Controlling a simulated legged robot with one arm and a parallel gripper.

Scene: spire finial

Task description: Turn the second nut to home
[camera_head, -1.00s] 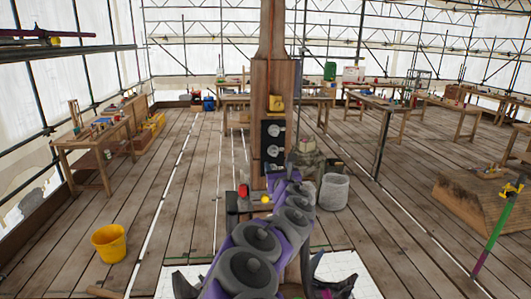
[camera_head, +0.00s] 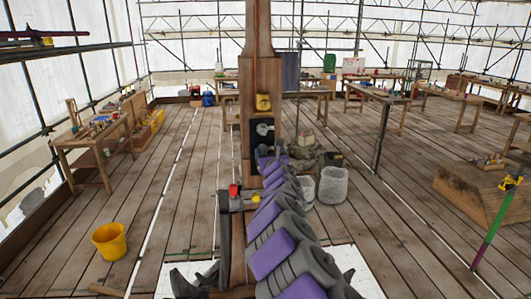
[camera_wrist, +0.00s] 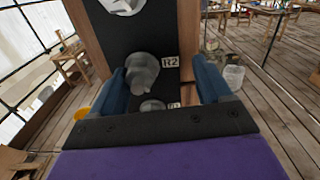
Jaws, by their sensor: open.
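A black plate (camera_head: 262,131) is fixed on the wooden post and also shows in the wrist view (camera_wrist: 110,35). In the wrist view a grey rounded metal nut (camera_wrist: 142,70) sits beside a white label reading R2 (camera_wrist: 170,62). Another grey nut (camera_wrist: 152,105) shows lower down, its label partly hidden by my gripper. A third, paler one (camera_wrist: 122,5) is cut off at the top edge. My gripper (camera_wrist: 160,72) is open, with blue fingers left and right of the R2 nut in the picture. I see gaps on both sides and cannot tell the depth. My arm hides the lower plate in the head view.
The wooden post (camera_head: 261,70) rises in front, with a yellow object (camera_head: 263,102) above the plate. A pale bin (camera_head: 333,185) stands right of the post and a yellow bucket (camera_head: 109,241) front left. Open plank floor lies on both sides.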

